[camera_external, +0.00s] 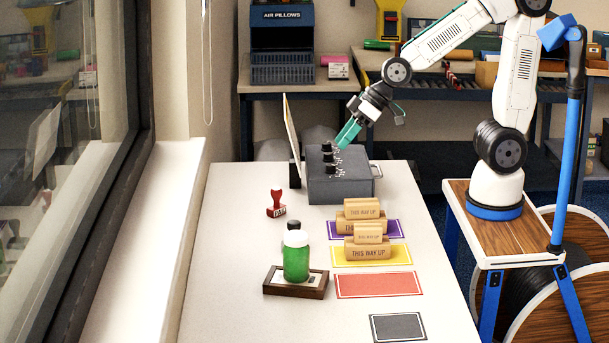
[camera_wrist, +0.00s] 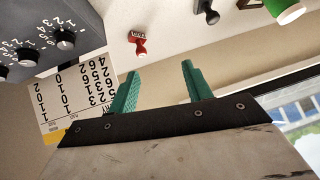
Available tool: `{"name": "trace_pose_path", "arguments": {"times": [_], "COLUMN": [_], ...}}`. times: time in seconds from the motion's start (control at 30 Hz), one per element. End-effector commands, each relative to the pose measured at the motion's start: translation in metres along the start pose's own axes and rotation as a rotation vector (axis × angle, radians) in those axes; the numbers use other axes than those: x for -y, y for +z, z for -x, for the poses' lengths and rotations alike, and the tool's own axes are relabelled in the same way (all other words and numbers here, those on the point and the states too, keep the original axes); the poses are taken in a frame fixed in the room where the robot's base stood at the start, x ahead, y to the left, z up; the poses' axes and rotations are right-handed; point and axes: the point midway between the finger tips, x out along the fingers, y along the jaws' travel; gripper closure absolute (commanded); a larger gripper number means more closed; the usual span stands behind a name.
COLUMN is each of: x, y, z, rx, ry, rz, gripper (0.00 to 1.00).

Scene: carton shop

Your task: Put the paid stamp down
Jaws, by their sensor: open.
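The red paid stamp (camera_external: 276,204) stands upright by itself on the white table, left of the grey box with dials. Its small lettered label is too small to read surely. It also shows in the wrist view (camera_wrist: 137,43), beyond the fingertips and apart from them. My gripper (camera_external: 348,132) is up at the far end of the table, above the grey box and away from the stamp. In the wrist view its two green fingers (camera_wrist: 160,80) are spread, with nothing between them.
The grey box (camera_external: 340,188) with black dials and an upright number board (camera_external: 292,128) stand at the far end. Wooden stamps (camera_external: 366,253) sit on the purple and yellow mats. A green bottle (camera_external: 296,262) stands nearer. The red mat (camera_external: 378,285) and grey mat (camera_external: 398,327) are bare.

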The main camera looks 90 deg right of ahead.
Motion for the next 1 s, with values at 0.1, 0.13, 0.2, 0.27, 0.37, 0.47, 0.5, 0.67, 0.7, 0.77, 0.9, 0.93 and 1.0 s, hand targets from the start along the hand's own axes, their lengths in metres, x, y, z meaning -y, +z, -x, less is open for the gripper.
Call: {"name": "trace_pose_path", "arguments": {"times": [0.1, 0.13, 0.2, 0.27, 0.37, 0.47, 0.5, 0.67, 0.7, 0.77, 0.9, 0.93, 1.0], "x": [-0.005, -0.007, -0.014, -0.021, -0.032, -0.038, -0.04, -0.043, -0.043, -0.043, -0.042, -0.042, -0.042], "y": [0.042, 0.055, 0.084, 0.106, 0.138, 0.158, 0.163, 0.171, 0.171, 0.171, 0.17, 0.17, 0.17], "z": [0.057, 0.071, 0.101, 0.124, 0.156, 0.176, 0.181, 0.188, 0.188, 0.187, 0.187, 0.187, 0.187], "rx": [0.149, 0.191, 0.285, 0.356, 0.453, 0.516, 0.532, 0.558, 0.558, 0.557, 0.557, 0.557, 0.557], "ry": [-0.002, 0.004, 0.028, 0.055, 0.101, 0.136, 0.145, 0.159, 0.159, 0.158, 0.158, 0.157, 0.157], "rz": [0.028, 0.033, 0.042, 0.044, 0.041, 0.033, 0.031, 0.026, 0.026, 0.027, 0.027, 0.027, 0.027], "gripper": [0.51, 0.51, 0.51, 0.51, 0.51, 0.51, 0.51, 0.51, 0.51, 0.51, 0.51, 0.51, 0.51]}}
